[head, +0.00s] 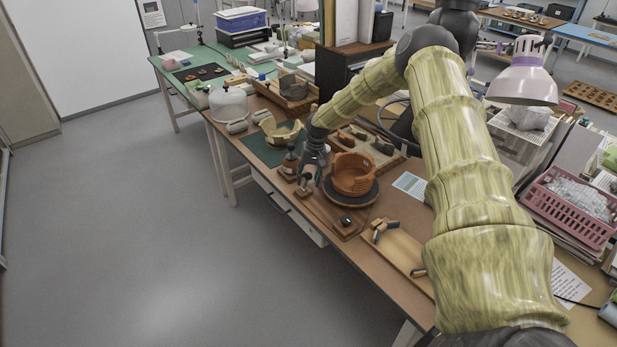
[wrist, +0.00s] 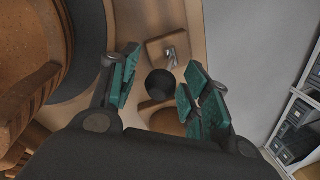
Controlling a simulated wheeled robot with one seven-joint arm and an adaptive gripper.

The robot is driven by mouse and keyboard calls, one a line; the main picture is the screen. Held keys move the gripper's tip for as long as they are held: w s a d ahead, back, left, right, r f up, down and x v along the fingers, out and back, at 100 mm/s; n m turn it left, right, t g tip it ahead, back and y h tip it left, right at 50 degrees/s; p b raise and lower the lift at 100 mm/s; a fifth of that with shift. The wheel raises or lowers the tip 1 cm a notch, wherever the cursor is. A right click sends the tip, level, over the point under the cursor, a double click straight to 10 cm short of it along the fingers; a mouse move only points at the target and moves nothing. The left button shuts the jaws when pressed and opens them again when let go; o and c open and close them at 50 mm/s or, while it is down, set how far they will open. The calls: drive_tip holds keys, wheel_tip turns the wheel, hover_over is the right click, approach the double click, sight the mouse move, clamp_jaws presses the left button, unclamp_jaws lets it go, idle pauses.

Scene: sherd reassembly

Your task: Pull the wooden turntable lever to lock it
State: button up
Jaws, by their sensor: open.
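The turntable (head: 368,200) is a dark round disc on a wooden base, with an orange-brown pieced pot (head: 354,172) on it. In the wrist view the disc (wrist: 92,50) and pot (wrist: 30,55) are at the left. A dark round knob (wrist: 160,84) shows between my fingertips, with a brown wooden piece (wrist: 166,122) just below it in the picture. I take this to be the lever, but its shaft is mostly hidden. My gripper (head: 308,180) is left of the pot, its green-padded fingers (wrist: 158,88) open on either side of the knob, with gaps visible.
A small wooden block (wrist: 170,48) with a metal piece lies above the knob in the wrist view. A bottle (head: 290,162) stands close to my gripper. A green mat (head: 258,150) with a broken vessel is behind. The floor is clear beyond the table's left edge.

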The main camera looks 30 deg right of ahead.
clamp_jaws()
